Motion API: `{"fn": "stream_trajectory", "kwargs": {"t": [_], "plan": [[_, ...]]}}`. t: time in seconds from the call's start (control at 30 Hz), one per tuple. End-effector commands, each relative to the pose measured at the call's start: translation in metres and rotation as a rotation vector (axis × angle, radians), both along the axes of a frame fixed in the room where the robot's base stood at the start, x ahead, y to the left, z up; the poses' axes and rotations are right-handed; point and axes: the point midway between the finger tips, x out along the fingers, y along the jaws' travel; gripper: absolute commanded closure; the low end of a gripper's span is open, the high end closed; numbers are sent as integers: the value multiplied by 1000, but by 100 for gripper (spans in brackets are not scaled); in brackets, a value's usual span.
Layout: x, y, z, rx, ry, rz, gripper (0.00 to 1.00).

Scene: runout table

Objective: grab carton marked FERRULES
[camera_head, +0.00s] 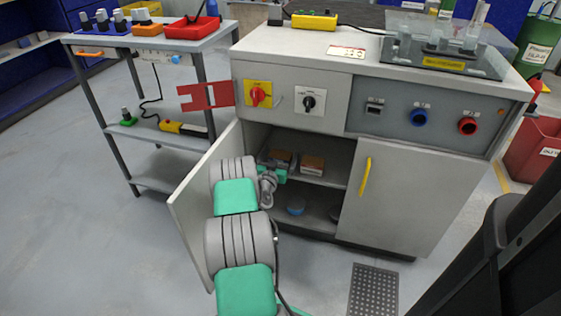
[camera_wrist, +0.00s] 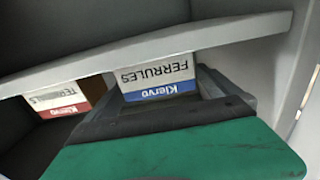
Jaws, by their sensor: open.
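The FERRULES carton (camera_wrist: 157,78), white with a blue Klervo band, shows upside down in the wrist view, inside the cabinet. In the head view it appears to be the left carton (camera_head: 282,157) on the shelf. My gripper (camera_wrist: 163,98) is open, with its dark fingers on either side of the carton's near end. I cannot tell whether they touch it. In the head view my gripper (camera_head: 272,170) reaches into the cabinet, and its fingers are partly hidden.
A second carton (camera_wrist: 62,103) with a red band stands beside it; its label is partly cut off. A pale panel edge (camera_wrist: 150,50) crosses the wrist view close by. The cabinet's left door (camera_head: 198,200) is open beside my arm. A blue round item (camera_head: 296,209) lies lower down.

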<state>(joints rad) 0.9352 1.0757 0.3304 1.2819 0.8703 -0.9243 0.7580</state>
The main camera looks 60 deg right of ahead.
Motion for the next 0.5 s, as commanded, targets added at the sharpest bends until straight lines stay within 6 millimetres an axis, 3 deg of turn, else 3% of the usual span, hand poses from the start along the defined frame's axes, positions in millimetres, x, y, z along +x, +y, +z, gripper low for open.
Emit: {"fn": "stream_trajectory", "kwargs": {"t": [0.07,0.5], "plan": [[0,0,0,0,0,0,0],[0,1,0,1,0,0,35]]}}
